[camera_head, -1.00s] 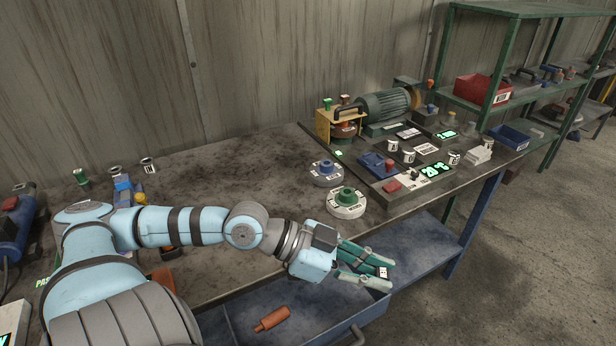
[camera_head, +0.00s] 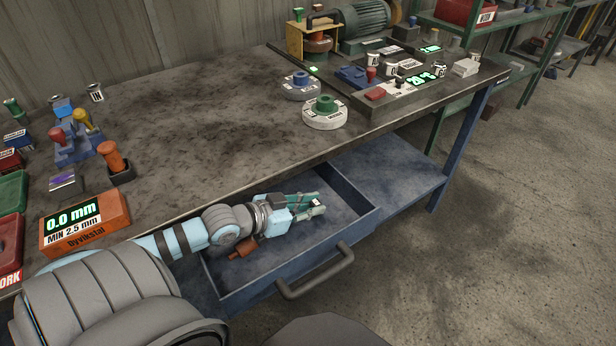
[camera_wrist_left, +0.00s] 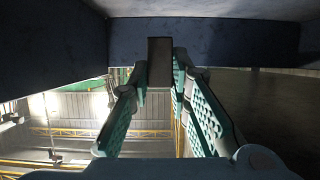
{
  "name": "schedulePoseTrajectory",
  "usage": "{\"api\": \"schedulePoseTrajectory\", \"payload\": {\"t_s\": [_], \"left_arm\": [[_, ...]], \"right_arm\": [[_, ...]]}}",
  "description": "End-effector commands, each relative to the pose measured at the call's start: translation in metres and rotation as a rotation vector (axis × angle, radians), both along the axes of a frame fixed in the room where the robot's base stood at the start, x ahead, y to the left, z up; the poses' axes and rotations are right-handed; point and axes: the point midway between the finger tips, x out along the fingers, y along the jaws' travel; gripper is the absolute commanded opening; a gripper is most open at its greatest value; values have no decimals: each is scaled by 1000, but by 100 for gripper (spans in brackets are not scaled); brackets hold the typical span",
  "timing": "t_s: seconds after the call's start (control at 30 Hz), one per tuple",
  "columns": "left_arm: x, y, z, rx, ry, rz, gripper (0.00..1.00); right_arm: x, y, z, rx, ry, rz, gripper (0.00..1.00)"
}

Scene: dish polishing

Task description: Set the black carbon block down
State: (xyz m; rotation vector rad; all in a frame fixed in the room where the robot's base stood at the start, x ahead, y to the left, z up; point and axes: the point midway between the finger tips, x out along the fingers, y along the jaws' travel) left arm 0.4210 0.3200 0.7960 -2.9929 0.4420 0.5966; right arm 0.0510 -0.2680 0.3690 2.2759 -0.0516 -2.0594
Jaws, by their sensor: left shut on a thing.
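My left gripper (camera_head: 312,205) is shut on the black carbon block, inside or just over the open blue drawer (camera_head: 372,216). In the left wrist view the block is a dark upright rectangle (camera_wrist_left: 160,62) between the fingertips (camera_wrist_left: 158,85). In the head view the block is small at the fingertips, with a pale mark (camera_head: 315,203), and mostly hidden by them. I cannot tell whether it touches the drawer floor. My right gripper is not in view.
A brown-orange cylinder (camera_head: 243,248) lies in the drawer beside my forearm. The drawer's handle (camera_head: 318,278) sticks out in front. Above is the workbench (camera_head: 200,130), bare in the middle, with two round pucks (camera_head: 325,113) and an orange gauge box (camera_head: 85,225).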

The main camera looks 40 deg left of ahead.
Motion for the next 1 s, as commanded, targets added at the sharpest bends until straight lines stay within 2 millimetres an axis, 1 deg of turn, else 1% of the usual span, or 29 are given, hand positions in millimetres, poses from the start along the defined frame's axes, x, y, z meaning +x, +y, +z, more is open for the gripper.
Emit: {"api": "schedulePoseTrajectory", "payload": {"t_s": [0.03, 0.07, 0.2, 0.27, 0.33, 0.53, 0.67, 0.7, 0.8, 1.0], "left_arm": [[0, 0, -10, 1, -1, 0, 0], [0, 0, -13, 0, -1, 0, 0], [0, 0, -41, -1, -2, 0, 0], [0, 0, -51, -1, -1, 0, 0], [0, 0, -53, 0, -2, 0, 0], [0, 0, -49, 1, -1, -2, 0], [0, 0, -54, 1, -1, -2, 0], [0, 0, -53, 1, -1, -2, 24], [0, 0, -52, 1, -1, -2, 38], [0, 0, -52, 1, -1, -2, 38]], "right_arm": [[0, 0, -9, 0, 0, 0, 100], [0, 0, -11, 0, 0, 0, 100], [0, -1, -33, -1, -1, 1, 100], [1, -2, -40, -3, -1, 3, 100], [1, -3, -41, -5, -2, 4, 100], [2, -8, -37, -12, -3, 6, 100], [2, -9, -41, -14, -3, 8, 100], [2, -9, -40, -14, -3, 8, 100], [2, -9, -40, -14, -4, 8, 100], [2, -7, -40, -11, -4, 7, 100]]}}
